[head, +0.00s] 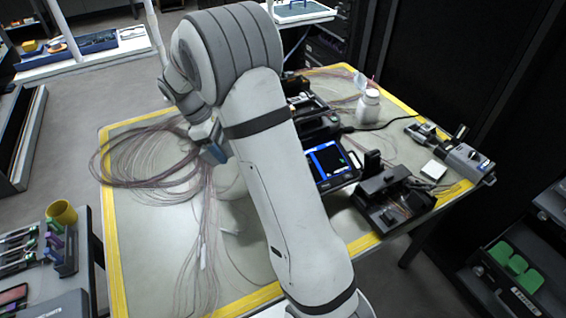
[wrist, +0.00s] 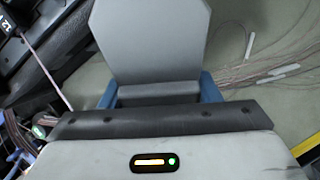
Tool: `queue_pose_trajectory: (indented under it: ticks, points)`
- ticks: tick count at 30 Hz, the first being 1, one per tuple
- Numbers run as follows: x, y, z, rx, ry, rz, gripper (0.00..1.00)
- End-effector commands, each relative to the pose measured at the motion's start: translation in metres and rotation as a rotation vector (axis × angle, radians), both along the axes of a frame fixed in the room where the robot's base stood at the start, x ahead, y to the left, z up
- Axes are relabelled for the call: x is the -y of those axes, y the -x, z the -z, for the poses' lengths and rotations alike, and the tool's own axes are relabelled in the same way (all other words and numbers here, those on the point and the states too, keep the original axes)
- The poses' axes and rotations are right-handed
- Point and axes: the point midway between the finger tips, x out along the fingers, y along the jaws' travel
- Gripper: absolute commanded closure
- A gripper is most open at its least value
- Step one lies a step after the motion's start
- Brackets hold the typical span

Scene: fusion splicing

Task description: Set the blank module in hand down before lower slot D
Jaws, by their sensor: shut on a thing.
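My gripper (wrist: 158,91) is shut on the blank module (wrist: 150,42), a flat grey plate with clipped far corners. Its blue fingers show at both sides of the plate's near end in the wrist view. In the head view my gripper (head: 213,148) hangs over the table beside the coiled fibres, partly hidden by my arm. I cannot make out the module clearly there. Lower slot D cannot be identified in either view.
The work table (head: 128,262) has a yellow border. Loose fibre coils (head: 140,165) spread over its left half. A splicer with a blue screen (head: 328,160), a black device (head: 390,200) and a white bottle (head: 368,106) stand on the right. My arm hides the middle.

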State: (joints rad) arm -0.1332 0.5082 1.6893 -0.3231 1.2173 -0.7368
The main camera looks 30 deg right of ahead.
Motion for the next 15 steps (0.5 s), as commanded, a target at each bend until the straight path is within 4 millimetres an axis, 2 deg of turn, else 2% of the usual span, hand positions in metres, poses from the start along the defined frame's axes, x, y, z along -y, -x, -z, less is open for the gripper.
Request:
queue_pose_trajectory:
  ticks: [1,9,15]
  points:
    - [-0.001,-0.002,0.012,0.006,-0.001,-0.066,0.73]
    - [0.000,-0.006,0.006,0.005,0.000,-0.392,0.73]
    - [0.000,-0.007,-0.001,0.002,0.001,-0.523,0.73]
